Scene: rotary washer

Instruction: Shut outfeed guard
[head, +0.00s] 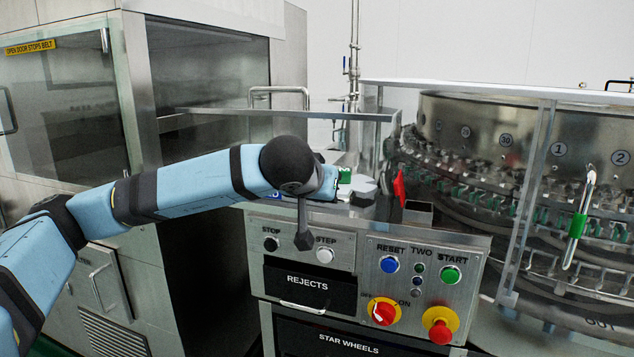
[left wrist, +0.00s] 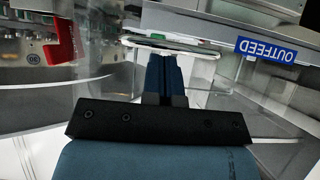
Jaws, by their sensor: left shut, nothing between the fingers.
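A clear panel with a metal top rail (head: 330,115) stands behind my left forearm; I take it as the outfeed guard. A bent metal handle (head: 280,91) shows just above the rail. How far the guard stands open is not clear. My left gripper (head: 348,188) is at the end of the blue arm, over the machine ledge, partly hidden by its own wrist. In the left wrist view its fingers (left wrist: 162,68) are shut and empty, close to a pale metal bar (left wrist: 170,45); contact cannot be told. A blue OUTFEED label (left wrist: 266,49) is to their right. My right gripper is not in view.
A control panel (head: 425,262) with buttons and a red stop knob (head: 440,324) lies below the gripper. A red part (head: 400,187) stands just right of it. The round washer (head: 530,130) fills the right, behind another clear guard with a green-marked handle (head: 578,224).

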